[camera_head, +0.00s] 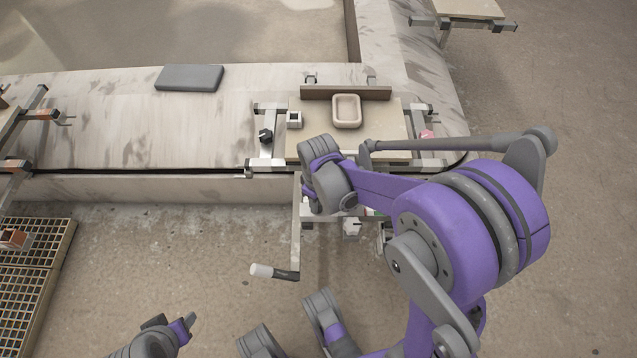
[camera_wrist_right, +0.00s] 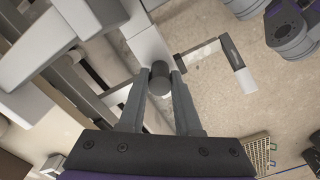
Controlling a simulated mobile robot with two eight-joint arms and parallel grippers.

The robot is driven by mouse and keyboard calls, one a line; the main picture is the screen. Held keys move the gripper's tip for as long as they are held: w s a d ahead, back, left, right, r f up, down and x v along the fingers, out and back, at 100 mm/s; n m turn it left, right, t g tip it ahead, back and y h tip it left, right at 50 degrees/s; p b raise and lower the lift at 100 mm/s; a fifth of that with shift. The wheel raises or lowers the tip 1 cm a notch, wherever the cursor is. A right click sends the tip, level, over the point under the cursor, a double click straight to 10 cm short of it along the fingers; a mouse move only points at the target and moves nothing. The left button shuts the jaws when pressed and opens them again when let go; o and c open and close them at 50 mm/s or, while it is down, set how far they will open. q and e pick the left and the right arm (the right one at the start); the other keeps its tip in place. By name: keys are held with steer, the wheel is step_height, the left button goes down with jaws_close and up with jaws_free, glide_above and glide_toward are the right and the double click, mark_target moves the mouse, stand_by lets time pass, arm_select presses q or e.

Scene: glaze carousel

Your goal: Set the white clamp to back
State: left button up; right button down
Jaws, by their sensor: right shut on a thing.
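In the right wrist view, my right gripper (camera_wrist_right: 160,80) is shut on a dark grey round knob (camera_wrist_right: 160,70). The knob sits at the end of a white block (camera_wrist_right: 148,46), which looks like part of the white clamp; I cannot be sure. In the head view, my right wrist hides the fingertips and knob at the front of the board carriage. A white part (camera_head: 352,227) shows just below there. A small white block (camera_head: 294,119) stands at the board's left edge. My left gripper (camera_head: 177,328) is at the bottom left, away from the carriage; its jaw opening is unclear.
The pale board (camera_head: 393,120) carries a small beige dish (camera_head: 346,111), with a brown bar (camera_head: 345,92) behind. A crank with a white grip (camera_head: 262,271) juts out front left. A grey pad (camera_head: 189,78) lies on the ledge. A yellow grating (camera_head: 30,283) is at left.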

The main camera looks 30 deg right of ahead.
steer(key=shift+s+a, duration=0.1)
steer(key=shift+s, duration=0.1)
steer(key=c, duration=0.6)
jaws_free()
step_height(320, 180, up, 11)
steer(key=p, duration=0.3)
steer(key=shift+s, duration=0.1)
